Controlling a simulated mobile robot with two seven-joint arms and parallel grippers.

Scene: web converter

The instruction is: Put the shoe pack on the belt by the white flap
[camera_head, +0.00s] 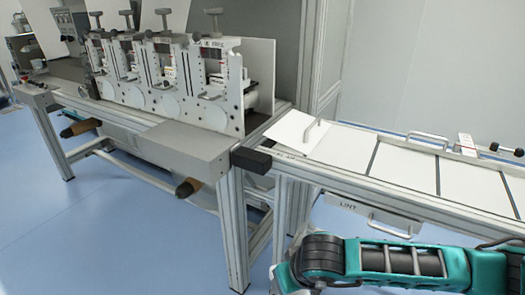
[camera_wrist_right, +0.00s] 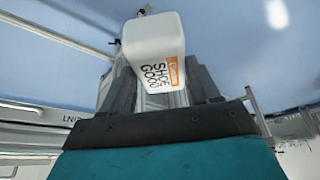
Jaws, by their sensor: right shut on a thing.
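The shoe pack (camera_wrist_right: 152,45) is a white, rounded pack with an orange mark and black "SHOE GOOD" print, seen in the right wrist view. My right gripper (camera_wrist_right: 160,88) is shut on it, with dark fingers on either side. The head view shows my teal right arm along the lower right, but neither that gripper nor the pack. The belt (camera_head: 405,167) is a pale strip crossed by dark lines, running to the right. The white flap (camera_head: 296,134) is a flat panel with a handle at the belt's left end. My left gripper is in neither view.
The converter's white station plates (camera_head: 215,85) stand at the left and back. A dark block (camera_head: 251,159) sits at the frame corner by the flap. A metal handle (camera_head: 427,138) rises from the belt's far rail.

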